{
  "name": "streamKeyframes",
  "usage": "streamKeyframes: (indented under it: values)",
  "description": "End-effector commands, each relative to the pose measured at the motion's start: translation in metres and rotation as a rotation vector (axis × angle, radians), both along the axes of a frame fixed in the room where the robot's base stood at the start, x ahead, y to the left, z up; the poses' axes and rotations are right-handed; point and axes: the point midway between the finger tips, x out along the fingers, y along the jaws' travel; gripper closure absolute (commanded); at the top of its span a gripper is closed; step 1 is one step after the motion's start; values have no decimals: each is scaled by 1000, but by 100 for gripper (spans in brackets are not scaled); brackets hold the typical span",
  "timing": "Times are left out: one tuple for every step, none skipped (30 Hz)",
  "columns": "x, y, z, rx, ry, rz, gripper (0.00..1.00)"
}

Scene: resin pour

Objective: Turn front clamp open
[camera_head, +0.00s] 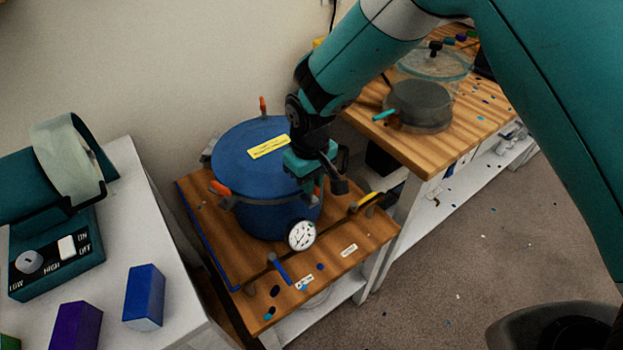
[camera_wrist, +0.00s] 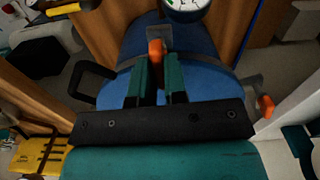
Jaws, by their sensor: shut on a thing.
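The blue pressure pot (camera_head: 245,165) stands on the wooden cart top with its lid on and a yellow label (camera_head: 268,147) on the lid. My gripper (camera_head: 316,178) is at the right side of its rim. In the wrist view my gripper (camera_wrist: 160,82) has its two teal fingers shut on an orange-tipped clamp (camera_wrist: 155,50) at the pot's rim. The fingers hide part of that clamp. Two other orange-tipped clamps show in the head view, one at the left front (camera_head: 220,188) and one at the back (camera_head: 263,105), which points up.
A round pressure gauge (camera_head: 301,235) sits on the pot's front, close to the gripped clamp. A yellow-handled valve (camera_head: 368,199) and a blue-handled valve (camera_head: 279,268) are on the cart top (camera_head: 340,262). A glass chamber (camera_head: 425,95) stands on the bench behind.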

Motion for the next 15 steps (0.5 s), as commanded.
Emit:
streamKeyframes:
  values:
    - [1, -1, 0, -1, -2, 22, 100]
    - [1, -1, 0, -1, -2, 39, 100]
    - [1, -1, 0, -1, -2, 64, 100]
    - [1, -1, 0, -1, -2, 86, 100]
    - [1, -1, 0, -1, -2, 109, 100]
    - [1, -1, 0, -1, -2, 142, 100]
    - [1, -1, 0, -1, -2, 167, 100]
    - [1, -1, 0, -1, -2, 193, 100]
    - [1, -1, 0, -1, -2, 230, 100]
    - [1, -1, 0, -1, -2, 258, 100]
    - [1, -1, 0, -1, -2, 287, 100]
    - [1, -1, 0, -1, -2, 325, 100]
    - [1, -1, 0, -2, -3, 353, 100]
    - [1, -1, 0, -2, -3, 382, 100]
    - [1, -1, 0, -1, -3, 420, 100]
